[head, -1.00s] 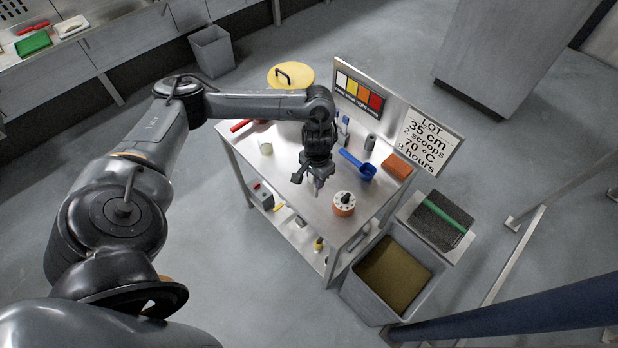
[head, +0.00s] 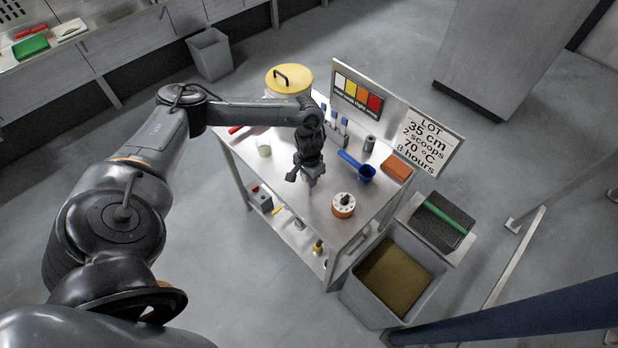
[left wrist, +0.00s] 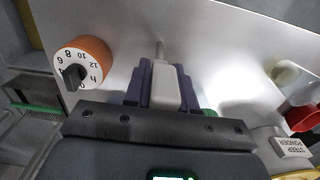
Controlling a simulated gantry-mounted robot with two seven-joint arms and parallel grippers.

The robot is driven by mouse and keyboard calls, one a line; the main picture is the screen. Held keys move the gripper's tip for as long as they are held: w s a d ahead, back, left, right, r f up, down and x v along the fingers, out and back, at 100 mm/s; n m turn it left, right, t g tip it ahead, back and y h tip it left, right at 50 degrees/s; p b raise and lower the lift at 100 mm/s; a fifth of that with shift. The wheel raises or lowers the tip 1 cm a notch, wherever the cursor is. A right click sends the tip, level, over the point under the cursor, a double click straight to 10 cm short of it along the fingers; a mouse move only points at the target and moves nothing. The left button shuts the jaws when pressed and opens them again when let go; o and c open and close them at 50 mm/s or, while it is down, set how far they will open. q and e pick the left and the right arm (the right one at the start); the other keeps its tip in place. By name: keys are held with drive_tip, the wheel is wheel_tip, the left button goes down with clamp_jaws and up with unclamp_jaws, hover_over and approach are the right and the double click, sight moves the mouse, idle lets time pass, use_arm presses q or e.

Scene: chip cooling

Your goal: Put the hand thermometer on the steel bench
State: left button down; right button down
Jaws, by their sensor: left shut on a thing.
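The hand thermometer is a light grey body with a thin metal probe; it shows in the left wrist view (left wrist: 163,88) between two purple fingertips. My left gripper (head: 311,181) is shut on it, above the middle of the steel bench (head: 318,214). The probe points away from the gripper over the bare steel. I cannot tell whether the thermometer touches the bench top. In the head view the thermometer is mostly hidden by the gripper. My right gripper is not in view.
On the bench stand an orange dial timer (head: 343,205), a blue scoop (head: 366,173), an orange-brown block (head: 397,167), a grey cylinder (head: 369,144) and a pale cup (head: 264,147). A sign board (head: 432,140) stands along the back edge. A grey bin (head: 357,303) is at the right.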

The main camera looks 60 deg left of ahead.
use_arm(q)
drive_tip(key=c, duration=0.9)
unclamp_jaws()
drive_tip(key=shift+f, duration=0.15)
